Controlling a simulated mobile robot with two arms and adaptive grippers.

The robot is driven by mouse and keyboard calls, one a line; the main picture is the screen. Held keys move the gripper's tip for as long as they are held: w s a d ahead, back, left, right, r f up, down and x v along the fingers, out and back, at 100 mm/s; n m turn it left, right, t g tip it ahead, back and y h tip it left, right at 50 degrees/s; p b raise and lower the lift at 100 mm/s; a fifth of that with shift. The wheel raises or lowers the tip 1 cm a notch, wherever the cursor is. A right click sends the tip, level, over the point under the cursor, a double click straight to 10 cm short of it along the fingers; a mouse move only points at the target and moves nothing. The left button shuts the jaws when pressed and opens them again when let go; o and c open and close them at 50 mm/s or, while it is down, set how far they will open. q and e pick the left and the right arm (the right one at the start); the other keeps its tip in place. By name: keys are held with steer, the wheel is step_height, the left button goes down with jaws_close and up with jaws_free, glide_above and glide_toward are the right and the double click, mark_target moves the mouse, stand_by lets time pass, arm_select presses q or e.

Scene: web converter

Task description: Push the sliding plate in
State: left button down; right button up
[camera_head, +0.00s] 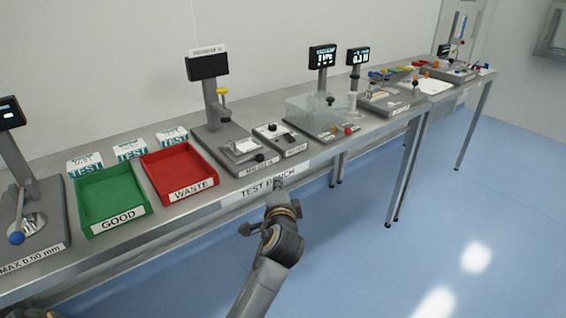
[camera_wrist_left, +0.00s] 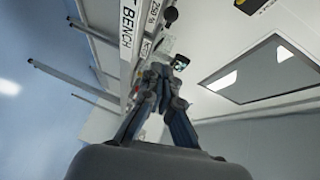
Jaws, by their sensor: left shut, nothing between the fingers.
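A grey test station with a dark display (camera_head: 207,66) and a yellow-topped column stands on the bench. On its base lies a light sliding plate (camera_head: 241,147) with a black knob (camera_head: 260,157) at its front right. My left gripper (camera_head: 278,184) is shut and empty, at the bench's front edge, below and in front of that station, apart from the knob. In the left wrist view my left gripper (camera_wrist_left: 160,75) points toward the bench front, its fingers together. The sliding plate cannot be made out there.
A red WASTE tray (camera_head: 187,194) and a green GOOD tray (camera_head: 120,219) stand left of the station. A small device (camera_head: 281,138) and a clear-covered station (camera_head: 316,110) stand to its right. The bench (camera_head: 82,263) runs along the wall. Blue floor in front is clear.

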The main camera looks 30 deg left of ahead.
arm_select(q)
steer(key=p, duration=0.2)
glide_toward(251, 157)
steer(key=w+d, duration=0.2)
steer(key=w, duration=0.3)
steer(key=shift+d+r, duration=0.2)
steer(key=shift+r, duration=0.05)
arm_select(e)
steer(key=shift+s+a+r, duration=0.4)
steer(key=shift+s+r, duration=0.1)
steer(key=shift+r, duration=0.25)
arm_select(q)
steer(key=shift+a, duration=0.1)
steer(key=w+a, duration=0.1)
steer(key=a, duration=0.1)
steer(key=w+a, duration=0.1)
steer(key=a, duration=0.2)
steer(key=w+a+b, duration=0.1)
steer(key=a, duration=0.2)
steer(key=shift+w, duration=0.15)
steer(key=shift+d, duration=0.1)
arm_select(e)
steer(key=shift+s+a+f, duration=0.1)
steer(key=shift+s+f, duration=0.1)
steer(key=shift+f, duration=0.15)
arm_select(q)
steer(key=shift+d, duration=0.1)
arm_select(e)
steer(key=shift+r, duration=0.15)
